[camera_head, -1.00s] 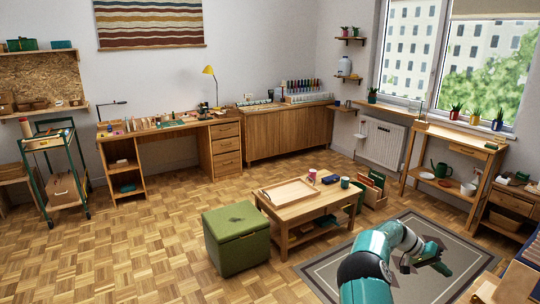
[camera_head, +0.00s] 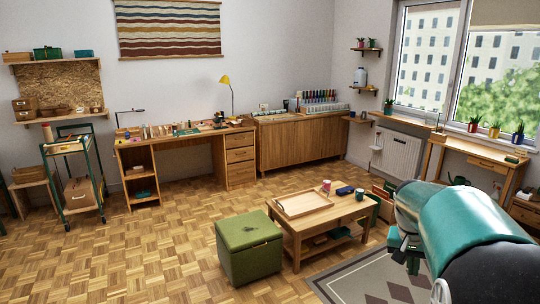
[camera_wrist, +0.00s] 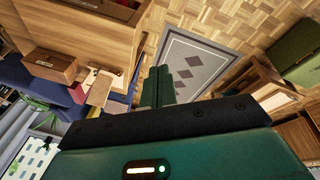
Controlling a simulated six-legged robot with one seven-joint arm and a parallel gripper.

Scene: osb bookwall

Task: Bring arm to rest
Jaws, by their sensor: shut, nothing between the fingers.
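My arm (camera_head: 470,225) is bent close to the body camera, and its teal links fill the lower right of the head view. My gripper (camera_wrist: 158,86) shows in the wrist view as two dark green fingers held together, with nothing between them. It points out over the grey patterned rug (camera_wrist: 192,72), touching nothing that I can see. In the head view my gripper is mostly hidden by the arm links.
A low wooden table (camera_head: 308,222) with a tray (camera_head: 303,203) stands left of my arm, beside a green ottoman (camera_head: 248,247). The rug (camera_head: 375,275) lies below. In the wrist view, wooden furniture (camera_wrist: 90,35) fills the upper left. Open parquet lies left.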

